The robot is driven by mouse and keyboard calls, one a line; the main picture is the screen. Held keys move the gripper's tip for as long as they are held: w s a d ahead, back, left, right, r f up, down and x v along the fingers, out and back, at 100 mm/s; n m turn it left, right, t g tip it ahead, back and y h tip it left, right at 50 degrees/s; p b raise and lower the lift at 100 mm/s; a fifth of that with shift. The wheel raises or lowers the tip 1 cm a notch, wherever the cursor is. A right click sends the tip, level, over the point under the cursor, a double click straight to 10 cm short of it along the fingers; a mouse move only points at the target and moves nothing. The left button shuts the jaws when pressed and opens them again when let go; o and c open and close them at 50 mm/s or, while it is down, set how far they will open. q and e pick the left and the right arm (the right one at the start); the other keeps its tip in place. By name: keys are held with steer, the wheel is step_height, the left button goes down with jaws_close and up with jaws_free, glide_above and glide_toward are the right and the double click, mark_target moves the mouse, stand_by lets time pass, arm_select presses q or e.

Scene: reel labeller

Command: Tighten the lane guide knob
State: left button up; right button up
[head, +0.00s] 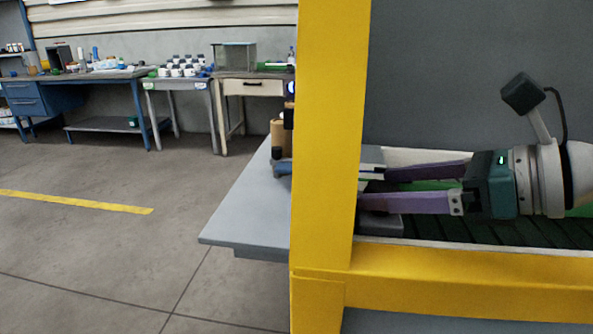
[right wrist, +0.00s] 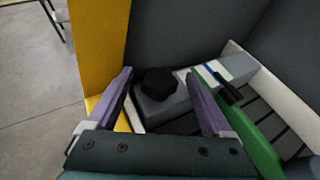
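A black lobed knob (right wrist: 158,82) sits on a grey block (right wrist: 170,104) in the right wrist view. My right gripper (right wrist: 160,76) is open, with one purple finger on each side of the knob; the fingers look apart from it. In the head view my right gripper (head: 374,187) reaches in from the right over the conveyor, its fingertips close to the yellow post. The knob cannot be made out clearly there. A green guide bar (right wrist: 253,140) runs beside the right finger and also shows between the fingers in the head view (head: 435,185). My left gripper is not in view.
A yellow frame post (head: 332,130) and lower yellow beam (head: 460,275) stand in front of the dark conveyor (head: 480,232). A grey panel (head: 440,70) closes the back. A grey shelf (head: 245,215) juts out left of the post. Workbenches stand far left beyond open floor.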

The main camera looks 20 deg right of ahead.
jaws_close()
steer(key=r+m+t+h+p, duration=0.1)
steer(key=m+h+p, duration=0.1)
steer(key=p, duration=0.6)
steer(key=shift+a+r+p, duration=0.2)
steer(key=shift+p, duration=0.2)
steer(key=m+h+p, duration=0.1)
steer(key=p, duration=0.1)
steer(key=m+h+p, duration=0.1)
steer(key=p, duration=0.2)
steer(key=m+h+p, duration=0.1)
steer(key=h+p, duration=0.1)
steer(key=p, duration=0.1)
steer(key=shift+a+f+m+t, duration=0.25)
steer(key=shift+a+m+t, duration=0.05)
steer(key=shift+t, duration=0.1)
steer(key=shift+a+f+m+h+p, duration=0.1)
steer(key=shift+f+m+h+p, duration=0.1)
steer(key=shift+m+h+p, duration=0.6)
steer(key=shift+f+m+h, duration=0.15)
steer(key=shift+m+h, duration=0.85)
steer(key=shift+h, duration=0.4)
steer(key=shift+o, duration=0.2)
jaws_free()
steer(key=shift+f+g, duration=0.1)
steer(key=shift+g, duration=0.2)
